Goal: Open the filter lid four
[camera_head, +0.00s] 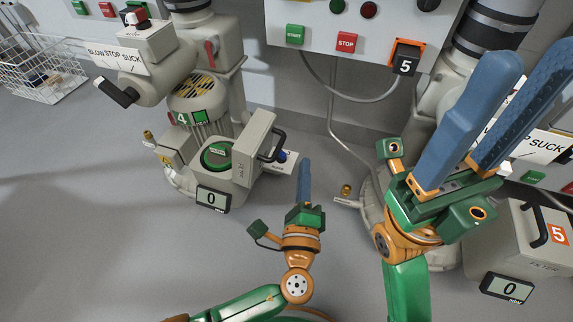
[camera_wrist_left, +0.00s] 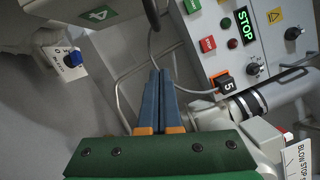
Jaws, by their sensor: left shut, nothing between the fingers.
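The filter unit four (camera_head: 236,196) is a grey box below the blower with the green 4 label. Its filter lid (camera_head: 256,138), with a black handle (camera_head: 277,145), stands raised on the box's right side. A round green part (camera_head: 215,156) shows inside the open box. My left gripper (camera_head: 304,162) is shut and empty, to the right of the lid and apart from it. Its blue fingers (camera_wrist_left: 159,75) lie together in the left wrist view. My right gripper (camera_head: 535,62) is open and empty, large in the right of the head view.
Filter box five (camera_head: 518,245) stands at the right, its lid closed. A control panel (camera_head: 325,22) with start and stop buttons hangs above. A hanging cable (camera_head: 331,105) runs down behind my left gripper. A white wire basket (camera_head: 38,72) is at the far left. Floor is clear at front left.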

